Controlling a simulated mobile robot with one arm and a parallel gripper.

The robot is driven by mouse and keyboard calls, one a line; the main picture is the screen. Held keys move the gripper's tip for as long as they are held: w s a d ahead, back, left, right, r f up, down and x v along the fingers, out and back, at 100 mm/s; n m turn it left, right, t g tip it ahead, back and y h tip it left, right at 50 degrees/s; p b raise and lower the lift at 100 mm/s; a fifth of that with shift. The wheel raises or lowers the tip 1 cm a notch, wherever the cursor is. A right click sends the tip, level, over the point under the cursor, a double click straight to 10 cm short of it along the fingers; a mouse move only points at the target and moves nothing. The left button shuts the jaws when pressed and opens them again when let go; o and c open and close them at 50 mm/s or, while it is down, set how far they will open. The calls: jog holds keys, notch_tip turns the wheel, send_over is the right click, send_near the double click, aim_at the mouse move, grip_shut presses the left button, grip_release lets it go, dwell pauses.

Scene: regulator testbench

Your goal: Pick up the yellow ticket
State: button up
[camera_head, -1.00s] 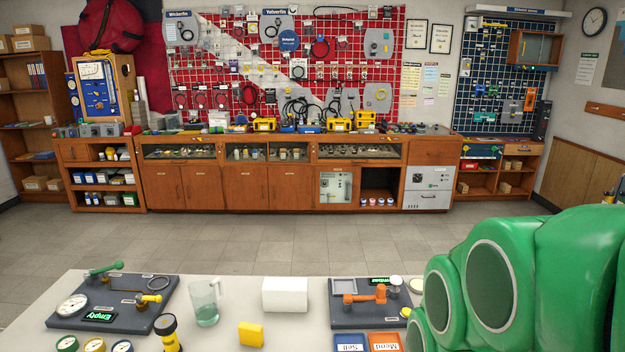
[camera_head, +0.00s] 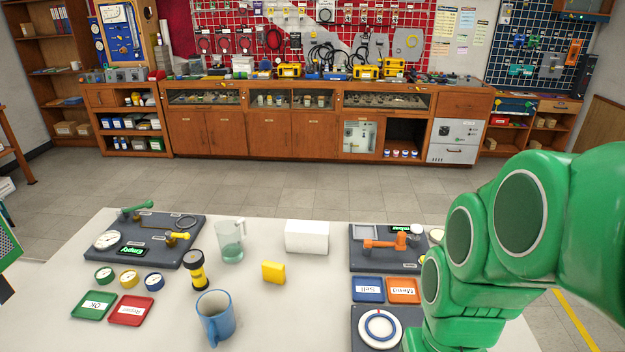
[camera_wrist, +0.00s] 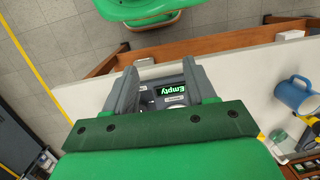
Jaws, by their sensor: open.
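A small yellow block (camera_head: 273,272) stands on the white table in the head view. It is the only plain yellow piece there that could be the ticket; no writing on it is legible, and I cannot make it out in the wrist view. My gripper (camera_wrist: 160,82) is open and empty in the wrist view, with its grey fingers apart. A dark panel with a green "Empty" display (camera_wrist: 174,88) shows between and beyond the fingers. In the head view my green arm fills the right side and the fingers are hidden.
Around the block stand a yellow-black flashlight (camera_head: 197,270), a clear jug (camera_head: 230,243), a white box (camera_head: 307,237) and a blue mug (camera_head: 214,318). Dark test panels (camera_head: 150,238) lie left and right (camera_head: 388,259). Coloured trays (camera_head: 131,310) sit in front. Table around the block is clear.

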jog(key=w+a+f+m+y, duration=0.2)
jog(key=w+a+m+y, duration=0.65)
jog(key=w+a, duration=1.25)
jog(key=m+t+y, duration=0.4)
jog(key=m+t, duration=0.1)
jog(key=m, duration=0.6)
send_near(271, 268)
jog(key=a, duration=0.1)
jog(key=w+a+f, duration=0.1)
jog(key=shift+w+a+f, duration=0.2)
jog(key=shift+w+a, duration=0.1)
jog(key=shift+w, duration=0.05)
jog(key=shift+w+d+f+m, duration=0.1)
jog(key=shift+w+f+m, duration=0.2)
jog(key=shift+f+m, duration=0.15)
jog(key=shift+x, duration=3.85)
jog(key=shift+s, duration=0.2)
jog(key=shift+c, duration=0.4)
grip_shut()
